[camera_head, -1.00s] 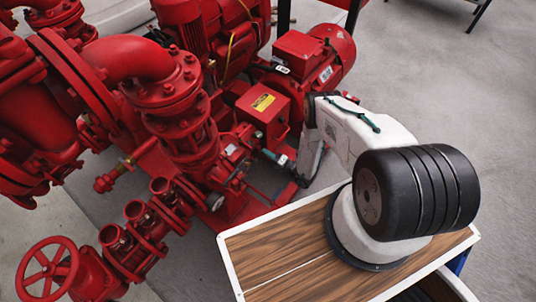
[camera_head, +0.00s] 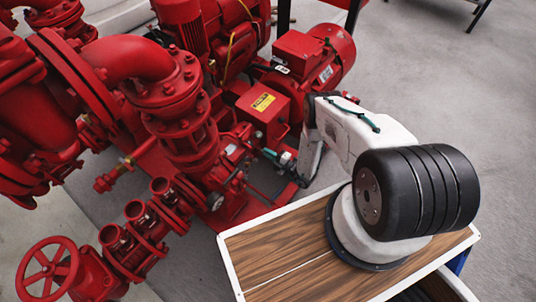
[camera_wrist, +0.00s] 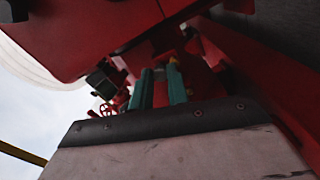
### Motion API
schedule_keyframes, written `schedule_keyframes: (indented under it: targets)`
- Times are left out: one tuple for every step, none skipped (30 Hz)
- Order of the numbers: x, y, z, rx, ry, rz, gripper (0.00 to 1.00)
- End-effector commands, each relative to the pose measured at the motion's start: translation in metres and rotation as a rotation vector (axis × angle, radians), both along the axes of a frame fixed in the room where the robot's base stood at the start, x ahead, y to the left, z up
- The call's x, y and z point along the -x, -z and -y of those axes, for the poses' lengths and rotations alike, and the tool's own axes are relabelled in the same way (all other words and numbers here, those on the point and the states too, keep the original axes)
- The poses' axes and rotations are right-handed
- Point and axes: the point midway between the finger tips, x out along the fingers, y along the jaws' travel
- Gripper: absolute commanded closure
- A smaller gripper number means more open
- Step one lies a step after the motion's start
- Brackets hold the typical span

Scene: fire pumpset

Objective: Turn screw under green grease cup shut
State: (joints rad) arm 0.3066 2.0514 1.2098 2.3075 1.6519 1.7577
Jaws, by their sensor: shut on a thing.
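My gripper (camera_head: 270,153) reaches in low among the red pump parts, left of my arm in the head view. In the wrist view its two teal fingers (camera_wrist: 160,80) stand close together, with a narrow gap between them. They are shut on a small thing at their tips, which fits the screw. The screw itself is mostly hidden by the fingers and shadow. A dark green part (camera_wrist: 100,78) shows left of the fingers in the wrist view; I cannot tell whether it is the grease cup. The cup is not clear in the head view.
A red box with a yellow label (camera_head: 262,103) and a red motor (camera_head: 318,58) stand close to my arm. Red flanged pipes (camera_head: 185,120) crowd the left. In the wrist view red metal hangs close above the fingers. Grey floor at right is open.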

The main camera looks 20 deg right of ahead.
Motion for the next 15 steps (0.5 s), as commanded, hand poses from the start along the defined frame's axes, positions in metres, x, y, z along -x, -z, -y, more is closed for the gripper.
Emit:
schedule_keyframes:
  targets:
    - [0.0012, 0.0009, 0.0003, -0.002, 0.001, -0.004, 1.00]
    - [0.0013, 0.0009, 0.0002, -0.002, 0.001, -0.004, 1.00]
    - [0.0013, 0.0009, 0.0002, -0.002, 0.001, -0.004, 1.00]
    - [0.0013, 0.0009, 0.0002, -0.002, 0.001, -0.004, 1.00]
    - [0.0013, 0.0010, 0.0002, -0.002, 0.001, -0.004, 1.00]
    - [0.0014, 0.0010, 0.0002, -0.002, 0.001, -0.004, 1.00]
    - [0.0014, 0.0010, 0.0002, -0.002, 0.002, -0.004, 1.00]
    - [0.0014, 0.0010, 0.0002, -0.002, 0.002, -0.004, 1.00]
    - [0.0014, 0.0010, 0.0002, -0.002, 0.002, -0.004, 1.00]
    - [0.0014, 0.0010, 0.0002, -0.001, 0.002, -0.004, 0.81]
    - [0.0014, 0.0010, 0.0002, -0.001, 0.002, -0.004, 0.72]
    - [0.0013, 0.0010, 0.0001, -0.001, 0.001, -0.004, 0.61]
    - [0.0011, 0.0009, 0.0000, -0.001, 0.001, -0.004, 0.61]
    - [0.0010, 0.0008, -0.0001, -0.001, 0.001, -0.004, 0.61]
    - [0.0009, 0.0007, -0.0003, -0.001, 0.000, -0.003, 0.61]
